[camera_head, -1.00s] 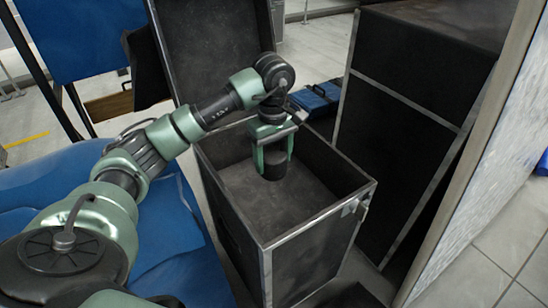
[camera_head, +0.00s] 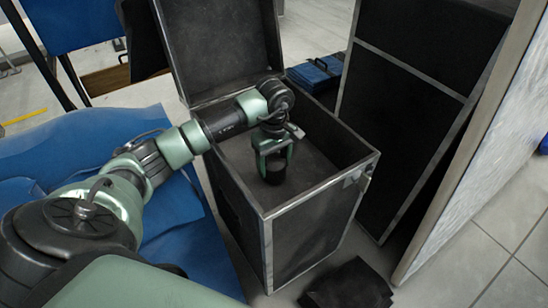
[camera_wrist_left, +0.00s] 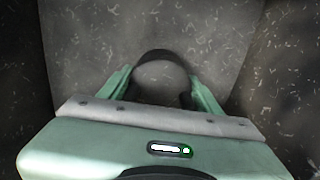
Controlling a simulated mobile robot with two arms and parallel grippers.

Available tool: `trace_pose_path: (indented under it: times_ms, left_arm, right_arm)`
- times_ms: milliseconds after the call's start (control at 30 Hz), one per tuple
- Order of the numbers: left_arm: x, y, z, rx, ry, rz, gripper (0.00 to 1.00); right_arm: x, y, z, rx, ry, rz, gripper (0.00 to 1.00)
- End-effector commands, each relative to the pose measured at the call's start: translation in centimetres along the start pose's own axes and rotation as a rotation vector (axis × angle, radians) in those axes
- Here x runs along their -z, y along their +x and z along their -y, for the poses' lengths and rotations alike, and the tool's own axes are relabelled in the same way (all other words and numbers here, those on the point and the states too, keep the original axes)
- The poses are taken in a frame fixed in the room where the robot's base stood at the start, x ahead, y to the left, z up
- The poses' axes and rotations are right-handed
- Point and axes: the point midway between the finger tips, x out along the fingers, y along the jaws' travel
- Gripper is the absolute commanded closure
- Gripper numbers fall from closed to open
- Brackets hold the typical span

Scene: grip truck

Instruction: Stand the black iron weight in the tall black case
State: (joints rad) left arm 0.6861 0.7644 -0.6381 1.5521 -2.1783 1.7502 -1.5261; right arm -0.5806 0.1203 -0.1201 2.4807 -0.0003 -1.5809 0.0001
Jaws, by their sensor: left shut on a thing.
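The tall black case (camera_head: 318,225) stands open in front of me, with its lid (camera_head: 222,50) raised at the back. My left gripper (camera_head: 273,172) is inside the case opening, pointing down, and is shut on the black iron weight (camera_head: 274,173). The weight looks upright between the fingers. In the left wrist view the weight's dark round top (camera_wrist_left: 162,56) shows between the two green fingers, with the case's speckled inner walls around it. I cannot tell whether the weight touches the case floor. My right gripper is not in view.
Another tall black case (camera_head: 415,110) stands to the right, beside a pale panel (camera_head: 480,130). A blue bag (camera_head: 317,74) lies behind the open case. Blue cloth (camera_head: 90,165) lies at the left. A dark flat piece (camera_head: 350,286) lies on the floor in front.

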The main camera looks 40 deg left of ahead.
Motion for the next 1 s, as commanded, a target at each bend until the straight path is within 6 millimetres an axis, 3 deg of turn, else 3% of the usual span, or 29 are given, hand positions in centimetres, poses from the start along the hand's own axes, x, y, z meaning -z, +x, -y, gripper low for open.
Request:
trace_pose_path:
  times_ms: [100,433,467,533,833,1000]
  left_arm:
    - [0.1,0.9,-0.1,-0.006,-0.001,-0.002,1.0]
    - [0.1,1.1,-0.1,-0.007,0.0,-0.003,1.0]
    - [0.1,1.5,0.0,0.0,0.0,-0.001,0.34]
    - [0.0,1.4,0.0,0.0,0.0,-0.001,0.15]
    - [0.0,1.4,0.0,0.001,0.0,-0.001,0.15]
    - [0.1,0.0,0.0,0.0,0.0,-0.002,0.15]
  right_arm:
    - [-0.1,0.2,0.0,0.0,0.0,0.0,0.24]
    - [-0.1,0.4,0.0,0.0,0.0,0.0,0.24]
    - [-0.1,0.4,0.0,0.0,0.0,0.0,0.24]
    - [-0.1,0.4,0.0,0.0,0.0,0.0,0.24]
    - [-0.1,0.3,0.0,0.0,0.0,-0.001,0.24]
    - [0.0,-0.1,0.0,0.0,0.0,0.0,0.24]
